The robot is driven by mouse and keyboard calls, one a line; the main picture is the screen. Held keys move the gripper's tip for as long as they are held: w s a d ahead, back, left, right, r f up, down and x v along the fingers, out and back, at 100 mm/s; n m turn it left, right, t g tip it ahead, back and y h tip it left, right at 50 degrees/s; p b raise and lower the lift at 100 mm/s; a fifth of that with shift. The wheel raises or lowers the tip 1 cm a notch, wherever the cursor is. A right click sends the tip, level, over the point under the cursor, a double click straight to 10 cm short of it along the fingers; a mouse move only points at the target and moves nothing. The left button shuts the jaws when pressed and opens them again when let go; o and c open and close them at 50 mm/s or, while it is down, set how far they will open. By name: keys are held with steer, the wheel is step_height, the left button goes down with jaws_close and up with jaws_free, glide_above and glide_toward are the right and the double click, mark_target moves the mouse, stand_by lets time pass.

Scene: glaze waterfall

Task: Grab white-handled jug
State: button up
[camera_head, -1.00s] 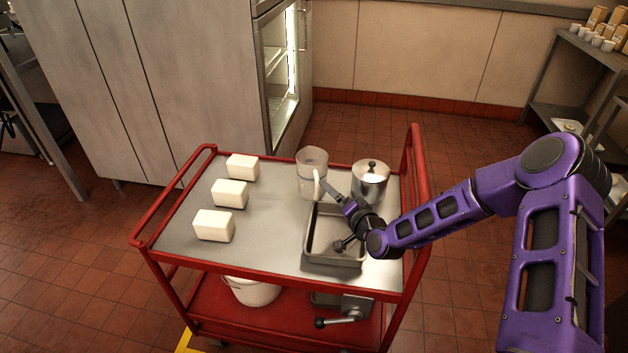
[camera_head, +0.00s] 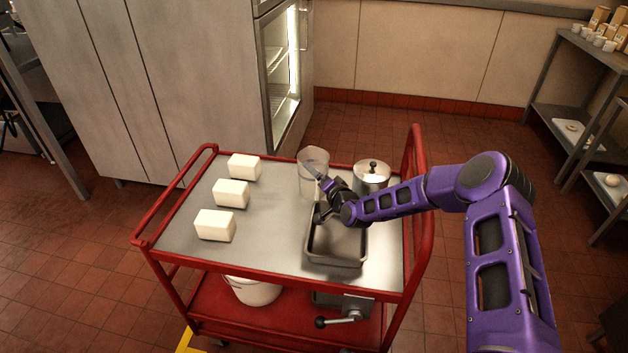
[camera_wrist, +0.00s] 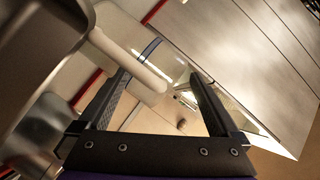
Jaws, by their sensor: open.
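The jug (camera_head: 309,165) is a clear measuring jug with a white handle and stands at the back of the cart top. My gripper (camera_head: 321,175) is at its near right side and covers the handle in the head view. In the wrist view my gripper (camera_wrist: 160,78) is open, with its two fingers spread. The white handle (camera_wrist: 135,63) reaches in from the upper left, and its end lies across the gap between the fingertips. I cannot tell whether a finger touches it.
A lidded metal pot (camera_head: 373,173) stands right of the jug. A grey metal pan (camera_head: 338,245) lies below my wrist. Several white blocks (camera_head: 231,194) line the left side of the red cart (camera_head: 160,212). The cart top between blocks and pan is clear.

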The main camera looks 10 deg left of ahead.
steer(key=shift+a, duration=0.1)
jaws_close()
stand_by(0.5)
steer(key=shift+f, duration=0.1)
stand_by(0.8)
